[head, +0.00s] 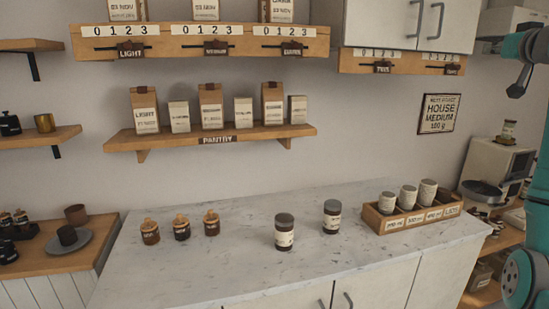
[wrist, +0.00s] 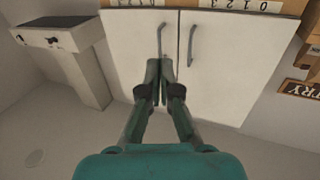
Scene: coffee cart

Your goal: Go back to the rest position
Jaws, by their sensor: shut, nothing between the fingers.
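My gripper (wrist: 157,72) shows in the wrist view with its fingers together and nothing between them. Behind it in that view are white cabinet doors (wrist: 215,75) with two handles; I cannot tell how far the fingertips are from them.
The marble counter (head: 190,270) holds three small wooden-lidded jars, two dark-lidded jars (head: 284,232) and a wooden rack (head: 410,222) with canisters. The pantry shelf (head: 225,136) holds bags. A machine (head: 495,165) stands at right. Much of the counter's front is clear.

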